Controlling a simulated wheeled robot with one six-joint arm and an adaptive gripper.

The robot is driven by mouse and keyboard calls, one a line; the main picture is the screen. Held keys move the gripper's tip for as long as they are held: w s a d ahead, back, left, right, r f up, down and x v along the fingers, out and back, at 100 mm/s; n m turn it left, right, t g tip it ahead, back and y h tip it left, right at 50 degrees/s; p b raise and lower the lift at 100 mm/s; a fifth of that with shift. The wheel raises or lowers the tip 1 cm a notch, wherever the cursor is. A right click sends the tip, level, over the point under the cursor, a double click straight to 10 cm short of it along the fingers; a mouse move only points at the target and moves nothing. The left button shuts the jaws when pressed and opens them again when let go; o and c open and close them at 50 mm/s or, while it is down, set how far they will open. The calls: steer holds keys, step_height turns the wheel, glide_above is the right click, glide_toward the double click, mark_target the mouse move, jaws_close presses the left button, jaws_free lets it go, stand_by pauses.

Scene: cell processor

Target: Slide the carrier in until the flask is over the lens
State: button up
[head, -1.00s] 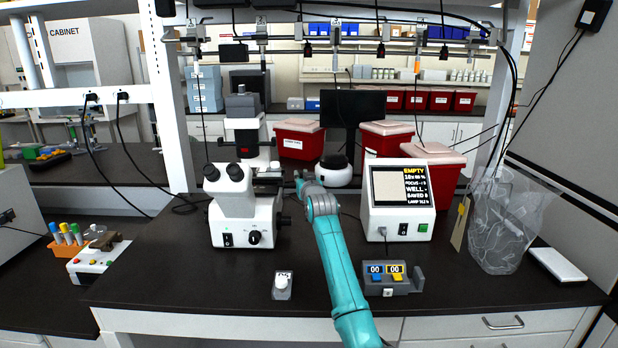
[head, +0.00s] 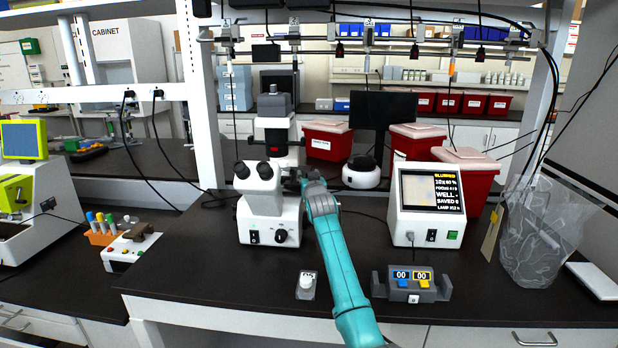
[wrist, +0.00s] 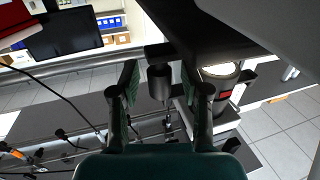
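A white microscope (head: 269,214) with two eyepieces stands on the dark bench in the head view. My gripper (head: 303,178) is at the right side of its stage; the arm hides part of it. In the wrist view my gripper (wrist: 159,85) has its two fingers apart, on either side of a dark cylindrical knob (wrist: 159,84), with gaps showing on both sides. A bright round lit opening (wrist: 219,70) shows just right of the right finger. I cannot make out the carrier or the flask clearly.
A clear bag (head: 543,230) is at right. A white round-topped device (head: 361,172) stands behind the arm. The front bench between microscope and display is mostly clear.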

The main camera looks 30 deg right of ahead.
steer(key=shift+s, duration=0.15)
steer(key=v, duration=1.1)
steer(key=shift+s+a, duration=0.15)
steer(key=shift+s, duration=0.2)
